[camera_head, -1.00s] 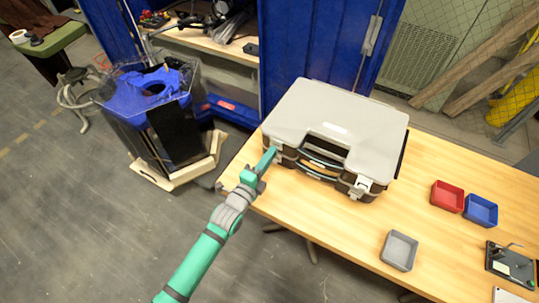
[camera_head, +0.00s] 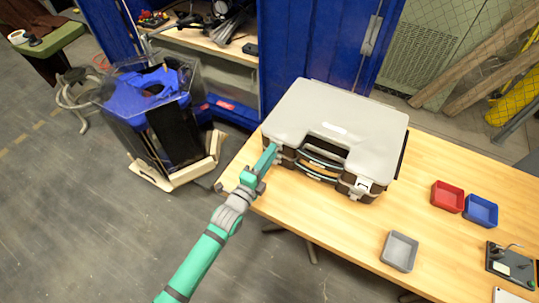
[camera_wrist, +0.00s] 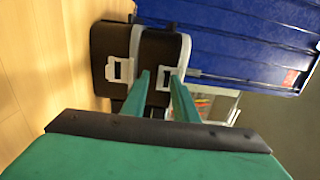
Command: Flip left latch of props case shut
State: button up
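The props case (camera_head: 340,113) stands with its grey lid down on the wooden table. Its left latch (camera_wrist: 120,70) shows in the wrist view as a pale plate on the dark case side. Another pale piece lies between my fingertips there; I cannot tell whether the latch is fastened. My gripper (camera_head: 269,156) is at the case's front left corner, hiding much of that latch in the head view. In the wrist view my gripper (camera_wrist: 160,77) has its two green fingers apart, close to the case side; contact is unclear. The right latch (camera_head: 361,187) is on the front.
The table (camera_head: 310,218) is clear in front of the case. Red (camera_head: 447,196), blue (camera_head: 481,210) and grey (camera_head: 399,251) trays sit to the right. A blue cabinet (camera_head: 320,40) stands behind. A tank frame (camera_head: 160,110) stands on the floor at left.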

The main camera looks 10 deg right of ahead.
jog(key=v, duration=1.1)
jog(key=shift+d+r, duration=0.1)
